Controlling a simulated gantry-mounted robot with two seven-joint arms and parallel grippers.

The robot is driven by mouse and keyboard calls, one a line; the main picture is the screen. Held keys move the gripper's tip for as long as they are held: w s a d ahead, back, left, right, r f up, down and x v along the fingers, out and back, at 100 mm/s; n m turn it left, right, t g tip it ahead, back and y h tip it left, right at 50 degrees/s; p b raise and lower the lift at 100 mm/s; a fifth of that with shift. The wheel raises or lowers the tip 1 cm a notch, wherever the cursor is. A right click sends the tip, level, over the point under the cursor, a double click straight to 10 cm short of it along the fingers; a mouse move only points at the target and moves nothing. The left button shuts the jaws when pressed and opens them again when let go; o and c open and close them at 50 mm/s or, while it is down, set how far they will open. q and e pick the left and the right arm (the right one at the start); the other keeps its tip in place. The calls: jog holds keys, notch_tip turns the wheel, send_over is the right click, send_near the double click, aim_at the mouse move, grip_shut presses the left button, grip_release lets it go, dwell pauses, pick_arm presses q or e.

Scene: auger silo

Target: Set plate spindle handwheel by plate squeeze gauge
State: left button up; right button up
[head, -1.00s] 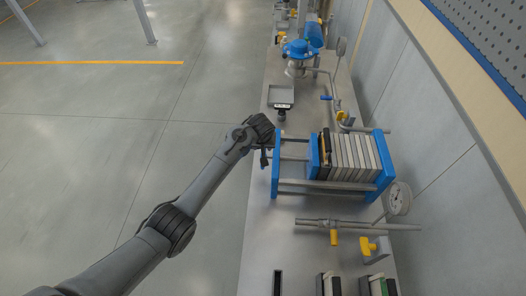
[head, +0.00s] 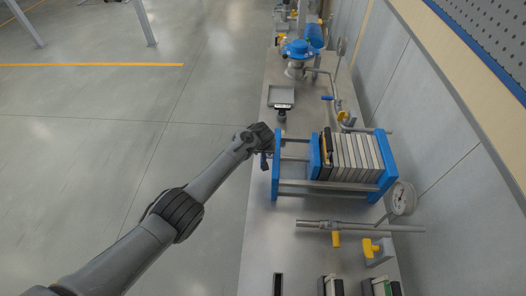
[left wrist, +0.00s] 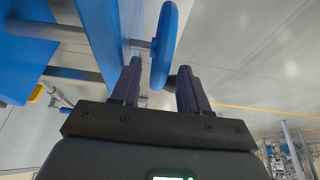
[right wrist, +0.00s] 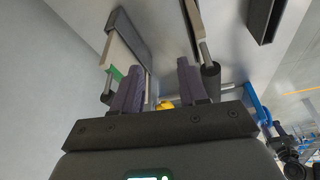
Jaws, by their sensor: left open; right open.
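The plate spindle handwheel is a blue wheel (left wrist: 165,45) on a metal spindle, seen nearly edge-on in the left wrist view. My left gripper (left wrist: 158,88) is open, with the wheel's rim reaching between its spread fingers; I cannot tell whether either finger touches it. In the head view my left gripper (head: 265,158) is beside the left blue end plate of the plate press (head: 275,172), mostly hidden by its wrist. The round white squeeze gauge (head: 402,198) stands right of the press; its reading is too small to make out. My right gripper (right wrist: 160,85) is open and empty.
Pale plates (head: 350,152) stand packed in the press. A pipe with a yellow valve handle (head: 336,239) runs in front of it. A tray on a scale (head: 281,96) and a blue-topped vessel (head: 298,50) are farther back. The floor at left is clear.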

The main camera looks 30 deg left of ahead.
pick_arm(q)
grip_shut()
